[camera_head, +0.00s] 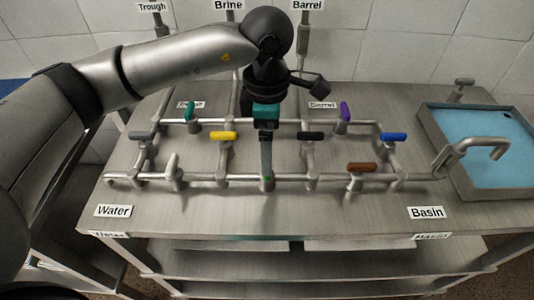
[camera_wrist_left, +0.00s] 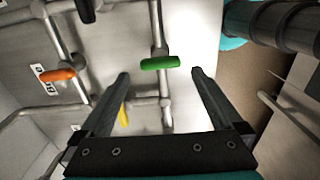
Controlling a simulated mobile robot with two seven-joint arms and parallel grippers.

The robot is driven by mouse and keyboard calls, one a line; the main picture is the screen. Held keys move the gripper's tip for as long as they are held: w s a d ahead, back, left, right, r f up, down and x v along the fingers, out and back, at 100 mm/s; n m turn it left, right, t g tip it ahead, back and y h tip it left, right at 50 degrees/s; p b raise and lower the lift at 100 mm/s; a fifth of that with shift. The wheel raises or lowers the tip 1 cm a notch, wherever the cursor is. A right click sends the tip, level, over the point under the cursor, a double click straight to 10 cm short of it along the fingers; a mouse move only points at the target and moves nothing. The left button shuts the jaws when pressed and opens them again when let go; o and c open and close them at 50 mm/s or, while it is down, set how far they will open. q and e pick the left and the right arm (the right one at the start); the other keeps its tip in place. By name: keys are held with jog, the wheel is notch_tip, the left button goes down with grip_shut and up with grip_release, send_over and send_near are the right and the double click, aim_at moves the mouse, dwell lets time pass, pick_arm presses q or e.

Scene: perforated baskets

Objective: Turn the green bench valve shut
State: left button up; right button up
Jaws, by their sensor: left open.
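The green valve handle (camera_wrist_left: 160,63) shows whole in the left wrist view, lying crosswise to the pipe that runs up the picture beneath it. In the head view only a small green bit (camera_head: 267,181) shows on the front pipe, mostly hidden behind my fingers. My left gripper (camera_head: 266,178) points down over it. In the wrist view its two fingers (camera_wrist_left: 160,76) are apart and empty, one to each side of the handle. I cannot tell how far the fingertips are above it. My right gripper is not in view.
Other handles stand close by on the bench pipes: yellow (camera_head: 223,136), black (camera_head: 311,136), brown (camera_head: 362,167) and blue (camera_head: 393,136). A basin of blue water (camera_head: 485,150) is at the right.

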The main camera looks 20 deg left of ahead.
pick_arm(q)
notch_tip(320, 180, up, 11)
jog(key=shift+p, duration=0.4)
jog(key=shift+s, duration=0.1)
